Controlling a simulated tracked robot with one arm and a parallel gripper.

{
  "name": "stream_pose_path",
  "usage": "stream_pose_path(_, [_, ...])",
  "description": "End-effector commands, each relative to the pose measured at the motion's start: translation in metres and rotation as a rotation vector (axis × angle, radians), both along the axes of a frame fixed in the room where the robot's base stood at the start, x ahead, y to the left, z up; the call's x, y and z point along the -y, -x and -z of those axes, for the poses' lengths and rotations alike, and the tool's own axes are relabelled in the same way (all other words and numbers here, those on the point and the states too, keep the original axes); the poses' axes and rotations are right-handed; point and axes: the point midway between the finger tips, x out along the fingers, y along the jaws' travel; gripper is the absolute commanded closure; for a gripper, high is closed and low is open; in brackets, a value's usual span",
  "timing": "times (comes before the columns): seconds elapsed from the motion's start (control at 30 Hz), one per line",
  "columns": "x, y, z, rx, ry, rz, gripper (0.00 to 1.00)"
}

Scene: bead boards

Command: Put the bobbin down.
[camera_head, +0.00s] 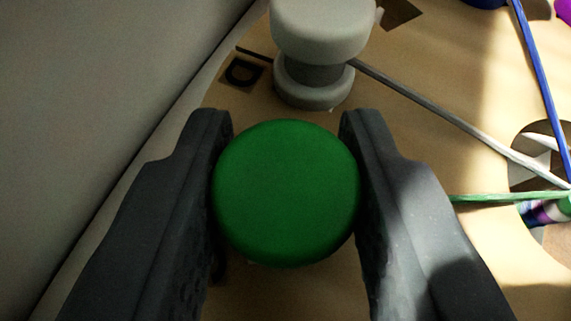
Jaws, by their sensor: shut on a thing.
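A green bobbin (287,192) is seen from above, showing its round, flat top. My gripper (287,150) has its two dark fingers against the left and right sides of it and is shut on it. The lower part of the bobbin is hidden under its top, so I cannot tell whether it touches the tan board (425,165) below. A green cord (500,197) shows to the right of the right finger, running to the right edge of the picture.
A blue cord (540,80) and a round hole (535,150) are at right. A pale wall (90,90) is at left.

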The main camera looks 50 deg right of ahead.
Motion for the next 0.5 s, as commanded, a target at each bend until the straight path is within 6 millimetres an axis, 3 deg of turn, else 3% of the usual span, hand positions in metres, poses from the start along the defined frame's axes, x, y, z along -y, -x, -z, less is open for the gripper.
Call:
stream_pose_path(0.33, [0.0010, 0.0008, 0.0103, -0.007, -0.001, 0.003, 0.93])
stream_pose_path(0.37, [0.0011, 0.0009, 0.0099, -0.008, 0.000, 0.003, 0.62])
stream_pose_path(0.4, [0.0012, 0.0011, 0.0099, -0.009, -0.001, 0.003, 0.51])
stream_pose_path(0.5, [0.0016, 0.0013, 0.0109, -0.011, 0.000, 0.004, 0.48])
